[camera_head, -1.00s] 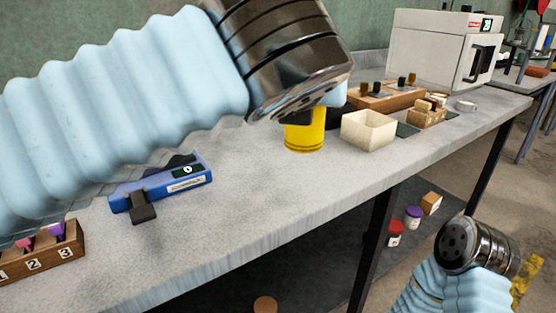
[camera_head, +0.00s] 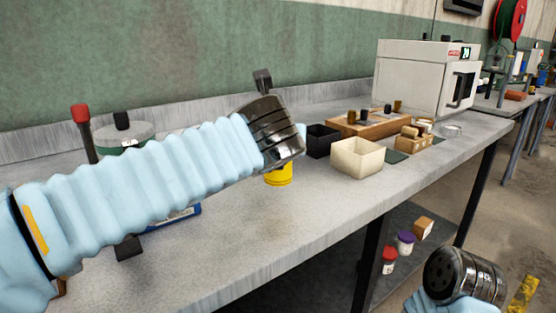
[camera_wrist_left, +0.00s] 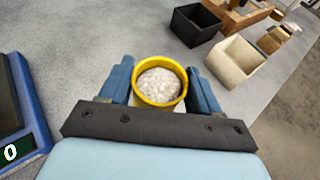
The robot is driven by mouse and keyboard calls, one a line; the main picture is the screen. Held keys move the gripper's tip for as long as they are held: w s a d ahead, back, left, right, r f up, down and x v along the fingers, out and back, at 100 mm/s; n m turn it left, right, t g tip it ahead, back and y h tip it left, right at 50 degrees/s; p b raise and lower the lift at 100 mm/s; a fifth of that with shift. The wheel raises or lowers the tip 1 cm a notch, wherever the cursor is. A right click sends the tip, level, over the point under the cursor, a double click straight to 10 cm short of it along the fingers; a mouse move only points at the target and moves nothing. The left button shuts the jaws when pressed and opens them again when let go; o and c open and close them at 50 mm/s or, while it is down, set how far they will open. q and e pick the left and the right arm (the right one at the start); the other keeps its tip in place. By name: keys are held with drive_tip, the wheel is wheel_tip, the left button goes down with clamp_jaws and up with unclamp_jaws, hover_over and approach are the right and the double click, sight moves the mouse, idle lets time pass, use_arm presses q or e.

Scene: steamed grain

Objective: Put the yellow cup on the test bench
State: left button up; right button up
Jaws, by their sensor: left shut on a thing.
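The yellow cup (camera_head: 279,175) is at the middle of the grey bench (camera_head: 235,255), partly hidden behind my left wrist. In the left wrist view the cup (camera_wrist_left: 160,101) is upright, with whitish grainy contents. The blue fingers of my left gripper (camera_wrist_left: 161,88) are on either side of it, shut on it. I cannot tell whether its base touches the bench. My right wrist shows low at the right in the head view, beyond the bench's front edge; its jaws are not visible.
A cream open box (camera_head: 357,160), a black box (camera_head: 322,141) and a wooden block (camera_head: 372,124) stand right of the cup. A white oven (camera_head: 420,82) is behind. A blue device (camera_wrist_left: 22,115) lies left. The bench front is clear.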

use_arm(q)
drive_tip(key=f, duration=0.2)
drive_tip(key=f+b, duration=0.1)
drive_tip(key=shift+w+f, duration=0.2)
drive_tip(key=shift+f, duration=0.15)
drive_tip(key=o, duration=1.1)
drive_tip(key=v, duration=1.2)
drive_tip(key=shift+r, duration=0.1)
